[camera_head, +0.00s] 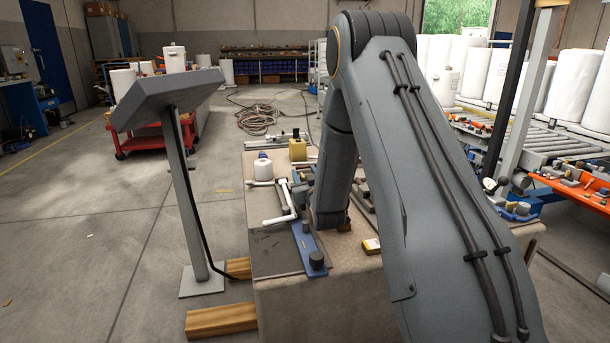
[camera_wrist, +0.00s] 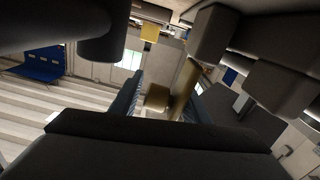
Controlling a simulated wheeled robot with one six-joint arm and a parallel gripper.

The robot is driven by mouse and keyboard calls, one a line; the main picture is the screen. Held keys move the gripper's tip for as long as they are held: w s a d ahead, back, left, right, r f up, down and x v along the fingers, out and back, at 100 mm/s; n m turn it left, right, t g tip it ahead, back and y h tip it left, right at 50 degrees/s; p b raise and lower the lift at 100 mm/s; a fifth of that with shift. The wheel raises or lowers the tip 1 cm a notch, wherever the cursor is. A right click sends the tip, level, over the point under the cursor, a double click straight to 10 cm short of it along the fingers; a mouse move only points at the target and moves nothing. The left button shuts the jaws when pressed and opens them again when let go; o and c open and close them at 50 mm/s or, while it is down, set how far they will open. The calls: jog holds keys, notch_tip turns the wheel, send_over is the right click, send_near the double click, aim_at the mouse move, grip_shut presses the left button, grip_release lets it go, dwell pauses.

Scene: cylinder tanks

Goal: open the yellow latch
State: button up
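I cannot clearly pick out the yellow latch in either view. In the wrist view, my gripper (camera_wrist: 162,104) shows two ribbed fingers standing apart. A dull yellow-brown block (camera_wrist: 157,96) appears in the gap between them, and I cannot tell how far beyond the fingertips it is. A yellowish strip (camera_wrist: 184,86) runs slanted beside the right finger. A small yellow square (camera_wrist: 150,33) shows farther up. In the head view, my arm hangs over the workbench (camera_head: 280,262) and hides much of it; the fingers cannot be made out there.
A grey stand (camera_head: 188,200) rises on the left. Open floor lies farther left.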

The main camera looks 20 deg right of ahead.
jog(key=s+a+p, duration=0.1)
jog(key=s, duration=0.6)
jog(key=shift+s+a, duration=0.25)
jog(key=shift+s, duration=0.1)
dwell(0.4)
